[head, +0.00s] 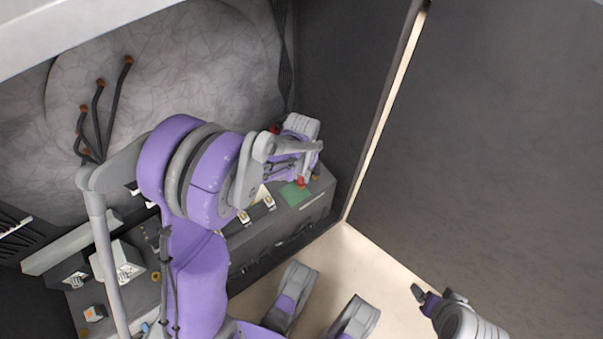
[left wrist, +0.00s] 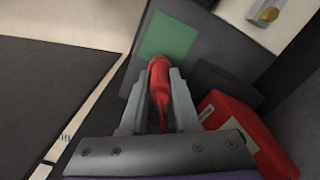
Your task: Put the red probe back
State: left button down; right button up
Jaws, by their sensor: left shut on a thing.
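The red probe (left wrist: 160,75) sits between the two grey fingers of my left gripper (left wrist: 158,98) in the left wrist view, which is shut on it. Its rounded red end points toward a green square (left wrist: 169,36) on a dark grey surface. In the head view, my left gripper (head: 302,172) is over the right end of the dark unit, and the red probe (head: 301,182) shows just above the green square (head: 291,195). I cannot tell whether the probe touches the square. My right gripper (head: 424,296) is at the lower right, away from the probe; its jaw opening is unclear.
A red box (left wrist: 236,128) with a pale label and a dark block (left wrist: 222,84) lie close to the right of the fingers. The dark unit (head: 306,217) stands against a grey wall (head: 340,85).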

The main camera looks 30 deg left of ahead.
pick_arm(q)
jog(key=shift+f+b, duration=0.5)
jog(key=shift+f, duration=0.1)
pick_arm(e)
jog(key=shift+f, duration=0.5)
pick_arm(q)
jog(key=c, duration=0.6)
grip_release()
jog(key=shift+o, duration=0.2)
notch_tip(320, 180, up, 11)
jog(key=p, duration=0.3)
jog(key=shift+p, duration=0.3)
pick_arm(e)
jog(key=r, duration=0.4)
jog(key=shift+s, duration=0.2)
